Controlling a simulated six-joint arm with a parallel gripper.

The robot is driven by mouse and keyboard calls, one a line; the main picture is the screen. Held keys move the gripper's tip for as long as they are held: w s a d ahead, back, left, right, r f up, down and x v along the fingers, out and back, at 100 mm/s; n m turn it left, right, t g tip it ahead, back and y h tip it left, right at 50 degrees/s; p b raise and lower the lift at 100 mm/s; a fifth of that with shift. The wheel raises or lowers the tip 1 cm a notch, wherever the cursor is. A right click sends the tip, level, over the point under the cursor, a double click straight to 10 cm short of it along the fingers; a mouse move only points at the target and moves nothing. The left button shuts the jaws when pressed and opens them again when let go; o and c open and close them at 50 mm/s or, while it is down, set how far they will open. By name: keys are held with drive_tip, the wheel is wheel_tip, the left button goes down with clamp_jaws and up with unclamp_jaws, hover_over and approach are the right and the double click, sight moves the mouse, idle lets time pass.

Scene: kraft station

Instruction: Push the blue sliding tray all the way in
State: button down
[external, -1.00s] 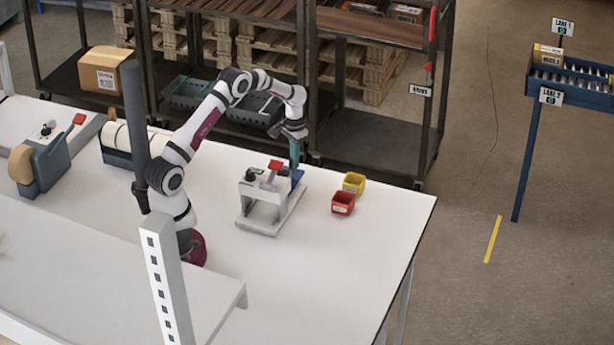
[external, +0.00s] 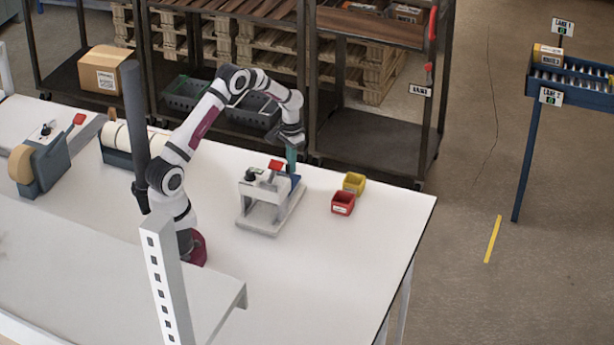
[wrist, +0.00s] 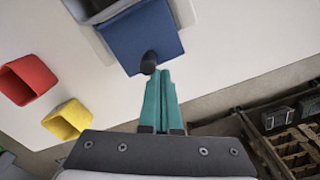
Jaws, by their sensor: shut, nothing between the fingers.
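The blue sliding tray (wrist: 140,38) sticks out of the grey and white fixture (external: 268,212) on the white table. In the external view only a little of the tray (external: 294,181) shows, at the back of the fixture beside a red handle. A dark knob (wrist: 148,63) sits at the tray's outer edge. My gripper (wrist: 158,75) has its teal fingers closed together, empty, with the tips right at the knob; whether they touch it I cannot tell. In the external view my gripper (external: 291,168) points down at the tray's outer end.
A red bin (external: 343,203) and a yellow bin (external: 354,183) stand to the right of the fixture. A tape dispenser (external: 40,165) stands at the far left. Dark shelving (external: 375,145) stands behind the table. The table front right is clear.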

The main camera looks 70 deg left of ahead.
sight(287, 170)
drive_tip(key=shift+s+d, duration=0.25)
drive_tip(key=shift+s, duration=0.05)
drive_tip(key=shift+s+d, duration=0.95)
idle(0.5)
drive_tip(key=shift+s+d, duration=1.05)
drive_tip(key=shift+w, duration=0.1)
idle(0.5)
drive_tip(key=shift+w+a, duration=0.2)
drive_tip(key=shift+a, duration=0.05)
drive_tip(key=shift+r, duration=3.5)
